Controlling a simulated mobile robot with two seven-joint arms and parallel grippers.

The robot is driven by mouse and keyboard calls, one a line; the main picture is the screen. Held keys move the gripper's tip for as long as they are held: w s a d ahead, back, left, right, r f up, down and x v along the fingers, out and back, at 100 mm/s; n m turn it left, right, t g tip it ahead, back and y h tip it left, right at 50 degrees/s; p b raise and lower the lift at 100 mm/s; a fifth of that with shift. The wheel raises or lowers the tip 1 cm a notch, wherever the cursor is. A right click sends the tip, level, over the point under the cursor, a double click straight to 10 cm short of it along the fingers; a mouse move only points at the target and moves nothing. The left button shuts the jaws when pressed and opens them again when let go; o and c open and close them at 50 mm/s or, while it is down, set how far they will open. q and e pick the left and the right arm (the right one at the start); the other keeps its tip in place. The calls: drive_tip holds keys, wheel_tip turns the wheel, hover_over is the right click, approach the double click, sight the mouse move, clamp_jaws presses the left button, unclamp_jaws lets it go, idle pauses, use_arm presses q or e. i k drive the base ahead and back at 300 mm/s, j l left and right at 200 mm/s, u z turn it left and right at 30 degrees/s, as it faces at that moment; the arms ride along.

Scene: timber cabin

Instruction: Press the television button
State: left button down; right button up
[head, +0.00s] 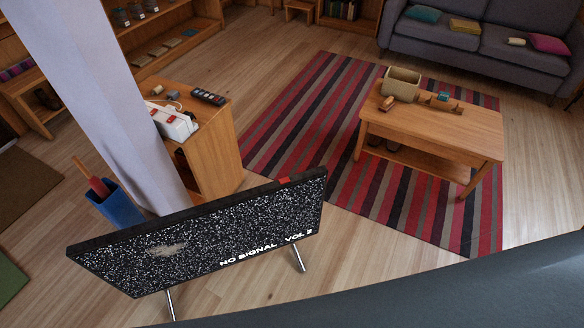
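The television (200,235) stands at the lower left, its screen facing me with static and the words "NO SIGNAL VOL 2". A pale brownish smudge shows on the screen's left half. A small red patch (291,181), which looks like a button, sits on the top edge near the right corner. Two thin metal legs show under the television; what the left one stands on is cut off by the frame. Neither my left nor my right gripper is in view.
A wooden cabinet (222,150) with small items stands behind the television, beside a blue bin (118,207). A pale upright shape (95,90) crosses the upper left. A low table (430,128) stands on a striped rug (290,130). A dark grey surface (440,295) spans the bottom.

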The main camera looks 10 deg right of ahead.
sight(286, 180)
drive_tip(key=i+l, duration=0.55)
drive_tip(key=l, duration=0.25)
drive_tip(key=i+l, duration=0.3)
drive_tip(key=l, duration=0.1)
